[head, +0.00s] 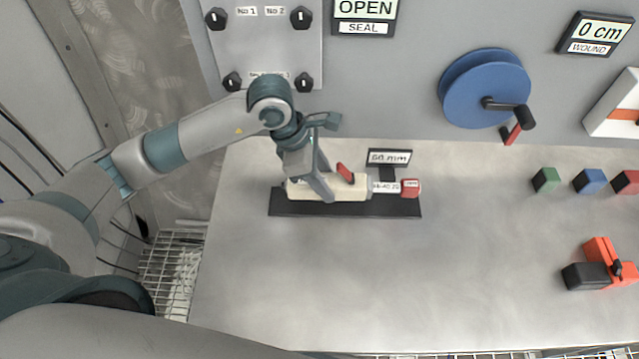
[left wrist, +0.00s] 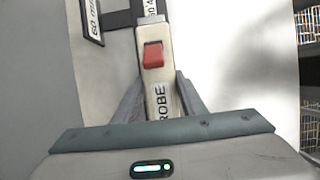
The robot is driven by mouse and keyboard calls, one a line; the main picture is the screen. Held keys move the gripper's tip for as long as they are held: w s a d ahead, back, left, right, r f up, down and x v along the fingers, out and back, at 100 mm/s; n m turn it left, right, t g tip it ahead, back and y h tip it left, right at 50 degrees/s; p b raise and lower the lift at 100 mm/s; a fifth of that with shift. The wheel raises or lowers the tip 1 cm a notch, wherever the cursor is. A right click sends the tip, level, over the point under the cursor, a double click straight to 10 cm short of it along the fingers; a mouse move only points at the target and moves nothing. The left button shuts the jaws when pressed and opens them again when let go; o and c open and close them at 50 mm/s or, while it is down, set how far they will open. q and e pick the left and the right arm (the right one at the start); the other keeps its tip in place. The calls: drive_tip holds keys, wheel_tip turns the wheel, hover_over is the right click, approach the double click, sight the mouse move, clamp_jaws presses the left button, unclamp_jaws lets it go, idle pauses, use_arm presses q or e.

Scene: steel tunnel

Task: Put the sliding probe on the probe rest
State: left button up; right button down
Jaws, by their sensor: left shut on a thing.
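The sliding probe (head: 348,190) has a cream body, a red slider on top, a white marked section and a red end at the right. It lies level along a long black plate (head: 345,209) on the bench; I cannot tell whether it touches the plate. My left gripper (head: 322,188) reaches down from above and is shut on the probe's body. In the left wrist view the probe (left wrist: 156,60) runs away between the two fingers, with its red slider beyond them and the letters "ROBE" showing. Nothing is marked as a probe rest. My right gripper is not in view.
A small sign reading about "60 mm" (head: 389,157) stands behind the probe. A blue reel (head: 478,88) with a crank and a panel with black knobs (head: 265,50) are on the wall. Coloured blocks (head: 590,181) and an orange-black device (head: 600,265) sit at right. The bench front is clear.

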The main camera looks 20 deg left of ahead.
use_arm(q)
drive_tip(key=shift+w+a+f, duration=0.2)
drive_tip(key=shift+a+f, duration=0.25)
drive_tip(key=shift+a, duration=0.3)
drive_tip(key=shift+f, duration=0.1)
wheel_tip(320, 180, down, 3)
drive_tip(key=shift+f+p, duration=0.15)
drive_tip(key=shift+p, duration=1.05)
drive_tip(key=shift+f, duration=0.2)
drive_tip(key=shift+f+b, duration=0.25)
drive_tip(key=shift+b, duration=0.05)
drive_tip(key=o, duration=1.4)
